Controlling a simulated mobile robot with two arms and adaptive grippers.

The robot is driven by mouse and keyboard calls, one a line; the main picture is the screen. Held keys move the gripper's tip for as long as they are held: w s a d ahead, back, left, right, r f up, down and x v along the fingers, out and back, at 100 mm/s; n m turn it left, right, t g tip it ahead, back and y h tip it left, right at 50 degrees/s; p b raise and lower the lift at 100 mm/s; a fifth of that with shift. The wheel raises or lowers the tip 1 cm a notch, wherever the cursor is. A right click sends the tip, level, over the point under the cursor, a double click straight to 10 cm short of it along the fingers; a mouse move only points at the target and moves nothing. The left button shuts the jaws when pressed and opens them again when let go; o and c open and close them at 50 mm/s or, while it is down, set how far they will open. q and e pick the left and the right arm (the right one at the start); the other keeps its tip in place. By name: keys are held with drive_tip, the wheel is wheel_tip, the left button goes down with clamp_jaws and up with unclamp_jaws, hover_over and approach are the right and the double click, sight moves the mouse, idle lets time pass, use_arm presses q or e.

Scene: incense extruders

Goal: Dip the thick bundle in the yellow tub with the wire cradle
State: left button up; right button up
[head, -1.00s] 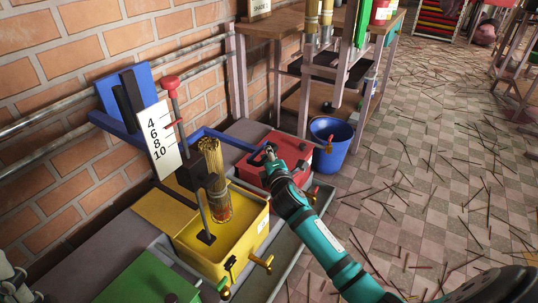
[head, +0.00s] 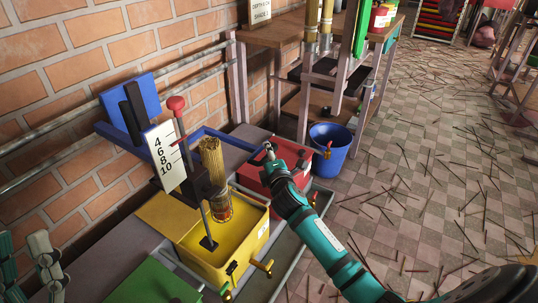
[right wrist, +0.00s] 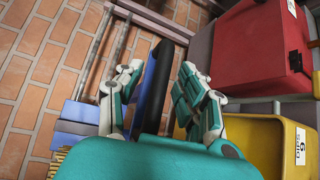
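The thick tan bundle (head: 212,160) stands upright over the yellow tub (head: 191,256), beside a post with a red knob (head: 176,103). Its lower end sits in a small cradle (head: 222,214) over the yellow liquid; whether the tip touches the liquid I cannot tell. A blue bar (head: 218,135) runs from this rig towards my right gripper (head: 268,151). My left gripper (head: 25,248) is open and empty at the lower left.
A red tub (head: 250,178) is behind the yellow one, a green one (head: 150,284) in front. A blue bucket (head: 330,150) stands on the right. The brick wall (head: 60,110) closes the left. Sticks litter the tiled floor.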

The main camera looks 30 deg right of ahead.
drive_tip(key=shift+s, duration=0.1)
drive_tip(key=shift+s+a, duration=0.1)
drive_tip(key=shift+s, duration=0.2)
drive_tip(key=v, duration=1.1)
drive_tip(key=shift+s+f, duration=0.1)
drive_tip(key=shift+s, duration=0.05)
